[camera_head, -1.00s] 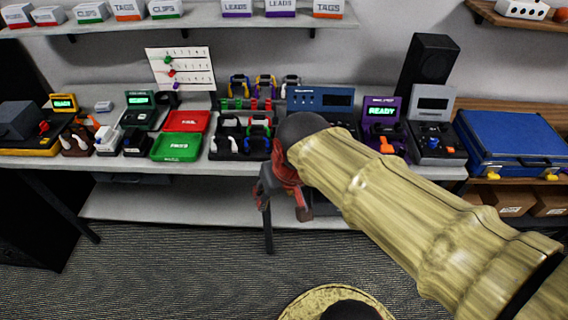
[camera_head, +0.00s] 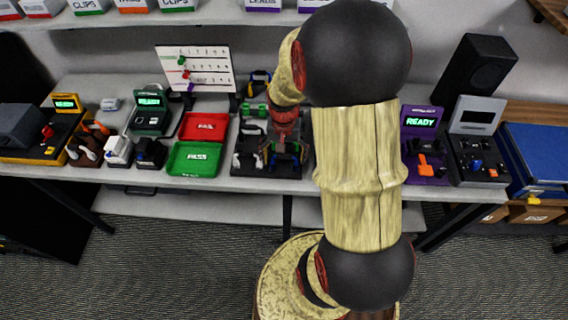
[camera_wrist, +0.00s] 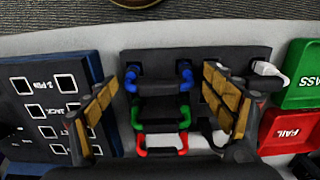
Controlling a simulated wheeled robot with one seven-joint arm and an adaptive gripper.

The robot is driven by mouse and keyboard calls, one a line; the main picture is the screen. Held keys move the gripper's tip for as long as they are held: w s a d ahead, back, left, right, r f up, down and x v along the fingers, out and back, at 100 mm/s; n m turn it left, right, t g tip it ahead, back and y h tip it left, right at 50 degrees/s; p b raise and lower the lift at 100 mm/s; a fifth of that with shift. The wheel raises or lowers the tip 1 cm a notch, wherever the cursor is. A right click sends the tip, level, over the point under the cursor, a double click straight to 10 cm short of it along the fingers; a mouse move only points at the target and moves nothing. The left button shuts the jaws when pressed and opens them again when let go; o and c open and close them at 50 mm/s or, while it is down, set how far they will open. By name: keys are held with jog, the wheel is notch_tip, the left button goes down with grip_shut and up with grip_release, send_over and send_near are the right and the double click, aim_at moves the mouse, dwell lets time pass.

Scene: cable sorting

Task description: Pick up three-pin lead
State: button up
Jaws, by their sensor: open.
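The black lead rack (camera_head: 267,172) stands on the bench's front edge, right of the trays. In the wrist view the rack (camera_wrist: 225,54) holds short black leads: a blue-ended lead (camera_wrist: 186,80), a green-ended lead (camera_wrist: 185,117) and a red-ended lead (camera_wrist: 183,143) one behind another. A white-ended lead (camera_wrist: 266,69) sits to their right. I cannot tell from markings which is the three-pin lead. My gripper (camera_wrist: 164,92) is open and empty above the rack, its fingers on either side of the coloured leads. In the head view my gripper (camera_head: 285,136) partly hides the rack.
A blue tester panel with socket labels (camera_wrist: 30,98) is close beside my left finger in the wrist view. The green PASS tray (camera_head: 194,172) and red FAIL tray (camera_head: 204,138) lie left of the rack. A purple READY station (camera_head: 421,145) stands right of my arm.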

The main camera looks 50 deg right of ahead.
aim_at(284, 169)
notch_tip(284, 169, down, 5)
jog(key=shift+d+r+b, duration=0.15)
jog(key=shift+r+b, duration=0.05)
jog(key=shift+b, duration=0.5)
jog(key=shift+c, duration=0.7)
jog(key=c, duration=0.8)
jog(key=shift+c, duration=0.2)
jog(key=shift+r, duration=0.15)
